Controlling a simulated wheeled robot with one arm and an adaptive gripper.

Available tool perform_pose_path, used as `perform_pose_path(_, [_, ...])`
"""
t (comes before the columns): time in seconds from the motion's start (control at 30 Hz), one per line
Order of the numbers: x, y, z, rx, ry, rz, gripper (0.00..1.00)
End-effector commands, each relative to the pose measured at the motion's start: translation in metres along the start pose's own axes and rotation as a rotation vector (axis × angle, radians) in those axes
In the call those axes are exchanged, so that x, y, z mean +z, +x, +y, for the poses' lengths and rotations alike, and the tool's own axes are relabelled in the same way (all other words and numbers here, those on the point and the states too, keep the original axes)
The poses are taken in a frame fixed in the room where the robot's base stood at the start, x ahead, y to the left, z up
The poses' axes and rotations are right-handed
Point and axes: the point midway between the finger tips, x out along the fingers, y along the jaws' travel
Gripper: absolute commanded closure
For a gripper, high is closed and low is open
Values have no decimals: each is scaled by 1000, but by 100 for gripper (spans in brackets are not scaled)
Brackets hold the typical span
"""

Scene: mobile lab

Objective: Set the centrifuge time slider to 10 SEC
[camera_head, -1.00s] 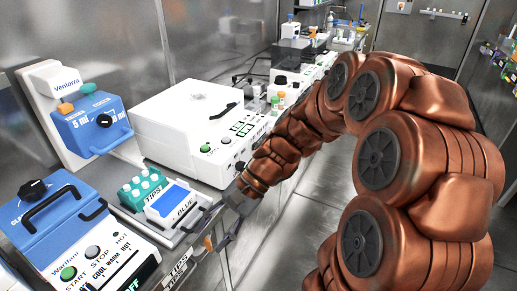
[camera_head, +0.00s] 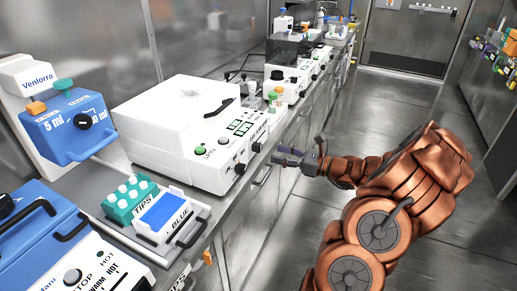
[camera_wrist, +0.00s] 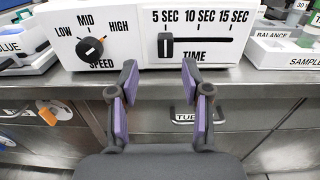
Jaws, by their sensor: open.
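The white centrifuge (camera_head: 165,118) stands on the bench in the head view. Its front panel (camera_wrist: 140,52) fills the top of the wrist view. The time slider's dark handle (camera_wrist: 165,45) stands at the left end of its horizontal slot, below the 5 SEC label. The 10 SEC label (camera_wrist: 199,16) is above the slot's middle. My gripper (camera_wrist: 159,76) is open and empty, its purple-padded fingers below the slider and apart from it. In the head view my gripper (camera_head: 297,158) is in front of the bench edge, to the right of the centrifuge.
A SPEED knob (camera_wrist: 90,48) is left of the slider. The bench's front edge (camera_wrist: 60,85) and a drawer handle (camera_wrist: 185,116) lie below the panel. A BALANCE and SAMPLE tray (camera_wrist: 280,52) is to the right. The floor (camera_head: 390,100) beside the bench is clear.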

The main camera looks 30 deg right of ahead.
Motion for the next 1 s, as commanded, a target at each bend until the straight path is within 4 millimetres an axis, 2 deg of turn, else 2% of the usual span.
perform_pose_path(0.07, [-3,-3,-5,-18,10,-5,52])
perform_pose_path(0.17, [-2,2,-7,-22,12,-7,52])
perform_pose_path(0.6, [-2,62,-6,-18,10,-4,52])
perform_pose_path(0.77, [-2,72,-6,-17,10,-4,52])
perform_pose_path(1.0, [-2,73,-6,-18,9,-5,52])
